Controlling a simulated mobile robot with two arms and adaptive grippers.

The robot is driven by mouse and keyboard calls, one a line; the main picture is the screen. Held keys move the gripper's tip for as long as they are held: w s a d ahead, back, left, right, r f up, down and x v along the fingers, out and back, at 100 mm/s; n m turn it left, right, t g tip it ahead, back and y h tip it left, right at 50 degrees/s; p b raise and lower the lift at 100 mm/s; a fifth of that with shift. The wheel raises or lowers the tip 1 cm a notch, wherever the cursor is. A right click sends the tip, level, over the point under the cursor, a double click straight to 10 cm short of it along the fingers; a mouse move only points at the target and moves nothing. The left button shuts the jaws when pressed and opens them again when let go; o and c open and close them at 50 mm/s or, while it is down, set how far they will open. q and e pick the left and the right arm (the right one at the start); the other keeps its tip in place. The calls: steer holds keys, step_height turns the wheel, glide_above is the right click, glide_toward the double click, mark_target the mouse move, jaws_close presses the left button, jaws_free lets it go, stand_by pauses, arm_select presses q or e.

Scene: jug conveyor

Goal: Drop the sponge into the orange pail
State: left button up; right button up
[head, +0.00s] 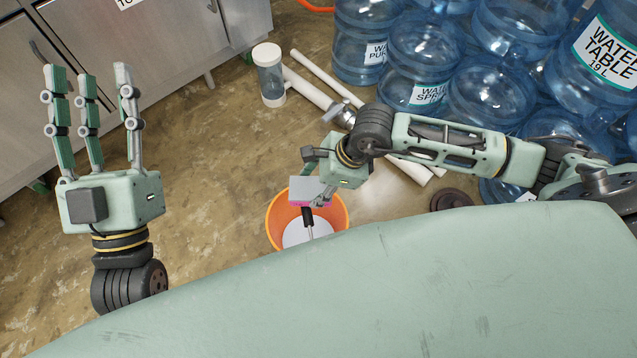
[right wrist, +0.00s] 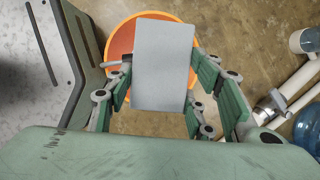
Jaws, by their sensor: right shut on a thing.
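The sponge (head: 309,190) has a grey face and a pink edge in the head view. My right gripper (head: 318,197) is shut on it and holds it above the opening of the orange pail (head: 343,211). In the right wrist view the sponge's grey face (right wrist: 164,62) lies between the fingers of my right gripper (right wrist: 160,90) and covers part of the pail (right wrist: 122,42). A dark-handled tool stands in the pail in the head view. My left gripper (head: 92,110) is raised at the left, fingers spread, open and empty.
Several blue water jugs (head: 430,50) are stacked at the upper right. White pipes (head: 325,75) and a clear cylinder (head: 270,76) lie or stand on the floor behind the pail. A grey metal cabinet (head: 130,50) is at the upper left. Floor left of the pail is clear.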

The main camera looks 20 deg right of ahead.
steer(key=shift+f, duration=0.1)
steer(key=o, duration=1.1)
steer(key=v, duration=1.2)
steer(key=shift+s, duration=0.1)
